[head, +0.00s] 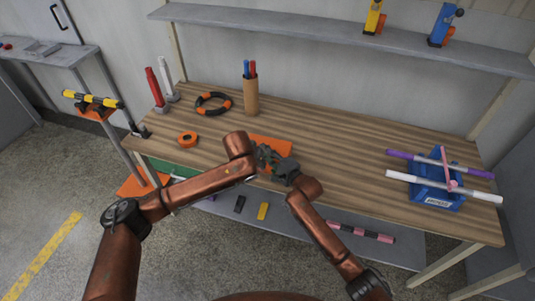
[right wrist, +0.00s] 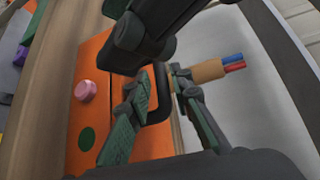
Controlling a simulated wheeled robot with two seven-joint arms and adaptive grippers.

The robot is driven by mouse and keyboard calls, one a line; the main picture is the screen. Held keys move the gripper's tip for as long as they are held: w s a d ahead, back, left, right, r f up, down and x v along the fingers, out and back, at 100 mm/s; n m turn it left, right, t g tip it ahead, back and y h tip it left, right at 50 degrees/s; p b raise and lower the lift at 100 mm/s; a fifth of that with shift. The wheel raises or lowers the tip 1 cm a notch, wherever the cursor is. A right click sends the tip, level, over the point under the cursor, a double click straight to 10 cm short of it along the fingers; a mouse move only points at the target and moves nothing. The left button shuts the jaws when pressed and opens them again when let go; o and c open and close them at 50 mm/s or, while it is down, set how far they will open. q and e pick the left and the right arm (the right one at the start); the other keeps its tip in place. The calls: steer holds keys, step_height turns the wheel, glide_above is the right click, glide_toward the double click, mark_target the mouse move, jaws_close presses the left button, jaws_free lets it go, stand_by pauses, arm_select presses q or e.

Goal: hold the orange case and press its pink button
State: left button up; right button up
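The orange case (head: 268,141) lies on the wooden bench near its front edge, partly hidden by my grippers in the head view. In the right wrist view its orange face (right wrist: 95,60) carries a pink button (right wrist: 86,90) and a green disc (right wrist: 87,139). A black handle (right wrist: 158,105) stands out from its side. My right gripper (right wrist: 160,75) is open, with its fingers apart on either side of the handle. My left gripper (head: 262,156) is over the case, close to the right one; its dark body crosses the top of the right wrist view, and its fingertips are unclear.
A brown cup (head: 251,98) with red and blue sticks, a black-orange ring (head: 213,103) and an orange tape roll (head: 187,138) stand behind and left. A blue holder (head: 435,190) with rods is at right. Bare bench lies between the case and holder.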

steer(key=shift+c, duration=0.2)
jaws_close()
steer(key=shift+c, duration=1.9)
jaws_free()
jaws_close()
